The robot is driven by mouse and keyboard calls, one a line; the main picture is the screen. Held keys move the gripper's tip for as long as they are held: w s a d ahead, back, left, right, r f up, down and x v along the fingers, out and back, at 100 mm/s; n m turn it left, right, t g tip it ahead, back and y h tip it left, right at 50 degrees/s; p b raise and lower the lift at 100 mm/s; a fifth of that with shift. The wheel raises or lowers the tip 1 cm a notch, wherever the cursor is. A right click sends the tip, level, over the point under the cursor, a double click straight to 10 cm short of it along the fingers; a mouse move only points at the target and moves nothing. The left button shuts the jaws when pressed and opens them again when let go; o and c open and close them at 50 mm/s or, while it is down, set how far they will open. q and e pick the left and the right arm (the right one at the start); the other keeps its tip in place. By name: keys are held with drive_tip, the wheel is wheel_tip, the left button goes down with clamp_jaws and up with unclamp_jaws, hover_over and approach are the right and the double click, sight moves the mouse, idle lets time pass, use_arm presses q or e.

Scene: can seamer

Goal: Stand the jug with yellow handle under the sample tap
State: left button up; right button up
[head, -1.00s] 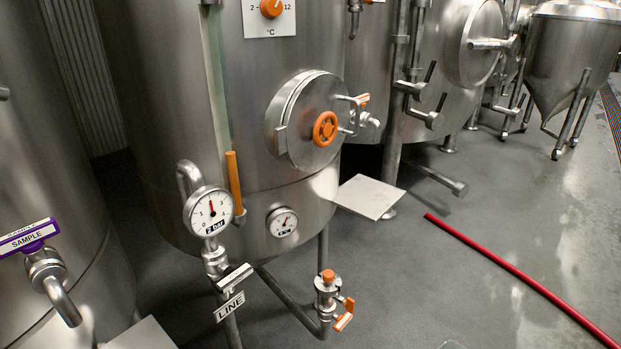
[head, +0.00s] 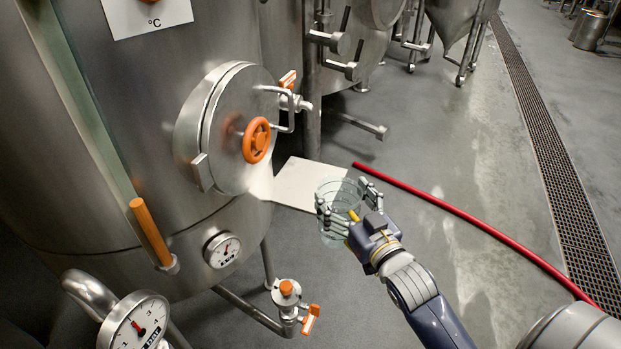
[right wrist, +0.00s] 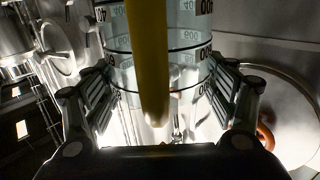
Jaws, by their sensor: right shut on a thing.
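The clear jug (head: 340,196) with printed markings is in my right gripper (head: 345,204), right of the tank's round door in the head view. Its yellow handle (head: 353,215) faces my gripper. In the right wrist view the handle (right wrist: 148,60) stands in front of the jug (right wrist: 187,62), and the fingers of my right gripper (right wrist: 162,82) lie along both sides of it. The jug is held in the air and looks empty. The tap labelled SAMPLE is outside the current head view. My left gripper is not in view.
A white plate (head: 292,186) lies behind the jug, below a tap with an orange lever (head: 288,79). The tank door has an orange handwheel (head: 256,140). A red hose (head: 460,213) crosses the floor near a drain grate (head: 555,165). A gauge (head: 140,324) juts out at lower left.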

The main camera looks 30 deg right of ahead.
sight(346, 181)
drive_tip(key=shift+w+d+r, duration=0.95)
drive_tip(key=shift+w+r, duration=0.05)
drive_tip(key=shift+w, duration=0.2)
use_arm(q)
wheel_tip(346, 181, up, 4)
drive_tip(key=p, duration=0.3)
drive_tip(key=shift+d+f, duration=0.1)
use_arm(e)
drive_tip(key=w+f, duration=0.1)
drive_tip(key=w, duration=1.6)
drive_tip(key=shift+d+f, duration=0.3)
drive_tip(key=shift+d, duration=0.15)
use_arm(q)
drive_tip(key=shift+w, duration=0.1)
